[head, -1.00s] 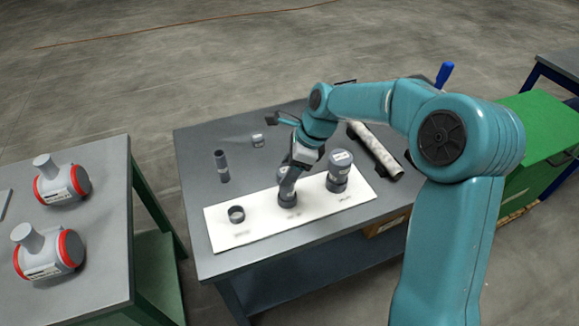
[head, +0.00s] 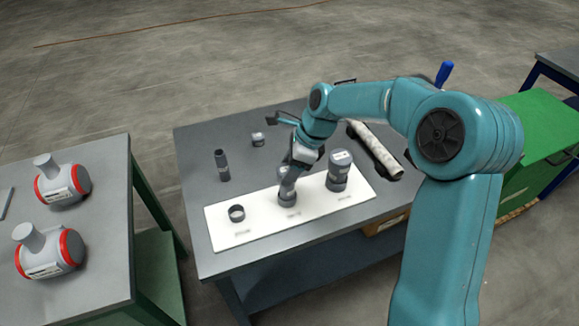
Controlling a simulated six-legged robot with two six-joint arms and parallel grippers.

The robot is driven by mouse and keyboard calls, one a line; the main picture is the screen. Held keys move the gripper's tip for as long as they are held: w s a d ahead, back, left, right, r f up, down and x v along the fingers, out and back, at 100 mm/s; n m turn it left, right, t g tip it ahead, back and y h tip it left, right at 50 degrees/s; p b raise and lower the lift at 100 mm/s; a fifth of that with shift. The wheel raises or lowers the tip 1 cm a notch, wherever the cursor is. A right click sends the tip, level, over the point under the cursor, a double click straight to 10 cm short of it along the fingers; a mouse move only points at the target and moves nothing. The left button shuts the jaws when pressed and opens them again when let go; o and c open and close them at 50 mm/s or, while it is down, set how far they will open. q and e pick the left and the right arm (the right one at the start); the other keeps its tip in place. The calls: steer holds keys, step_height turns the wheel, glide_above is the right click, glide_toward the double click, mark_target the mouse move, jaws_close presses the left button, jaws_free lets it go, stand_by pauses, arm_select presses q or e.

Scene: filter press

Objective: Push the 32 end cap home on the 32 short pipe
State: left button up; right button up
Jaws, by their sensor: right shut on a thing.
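A long white board (head: 222,222) lies on the grey table and carries grey pipe parts in a row. My right gripper (head: 291,177) is over the middle spot, shut on a grey piece (head: 287,197) there that stands on the board. The gripper hides much of this piece, so I cannot tell cap from pipe or see how they are seated. A grey capped pipe (head: 338,172) stands upright to its right, and a short open ring (head: 236,213) sits at the left. The labels are too small to read, so I cannot tell which is size 32. My left gripper is not in view.
A dark upright pipe (head: 222,165) and a small grey piece (head: 258,139) stand behind the board. A long pale roll (head: 375,150) lies at the table's right. Two red-banded grey fittings (head: 63,184) sit on the left bench. The table's front left is clear.

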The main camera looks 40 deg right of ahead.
steer(key=shift+f+b, duration=0.35)
steer(key=shift+f, duration=0.25)
steer(key=o, duration=0.8)
steer(key=shift+c, duration=0.2)
steer(key=shift+r, duration=0.1)
steer(key=p+v, duration=0.8)
steer(key=v, duration=0.3)
steer(key=shift+p, duration=0.4)
steer(key=shift+s, duration=0.1)
